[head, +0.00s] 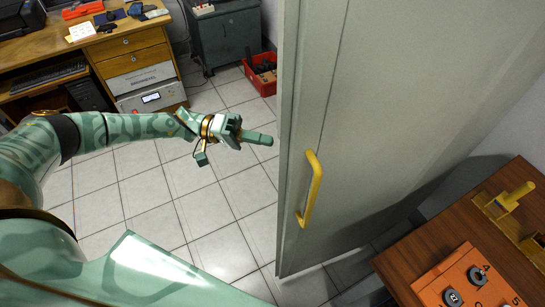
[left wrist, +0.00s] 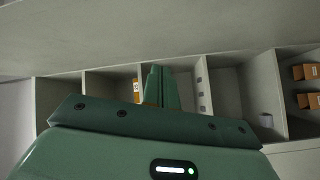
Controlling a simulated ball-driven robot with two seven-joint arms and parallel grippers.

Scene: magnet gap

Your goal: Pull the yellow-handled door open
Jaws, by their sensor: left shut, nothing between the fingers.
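The tall grey door (head: 370,110) stands on the right side of the head view. Its yellow handle (head: 312,188) is upright near the door's left edge. My left gripper (head: 268,139) is shut and empty. In the head view its fingers point right, towards the door's left edge, above and left of the handle. I cannot tell whether they touch the door. In the left wrist view the shut fingers (left wrist: 160,88) point at open shelf compartments (left wrist: 232,95), with a pale panel (left wrist: 130,30) across the top. My right gripper is out of view.
A wooden table (head: 440,235) at lower right holds an orange panel (head: 468,285) and a yellow fixture (head: 508,198). A wooden desk (head: 125,42) and a red crate (head: 262,76) stand at the back. Tiled floor is clear left of the door. Orange boxes (left wrist: 306,72) sit on the shelves.

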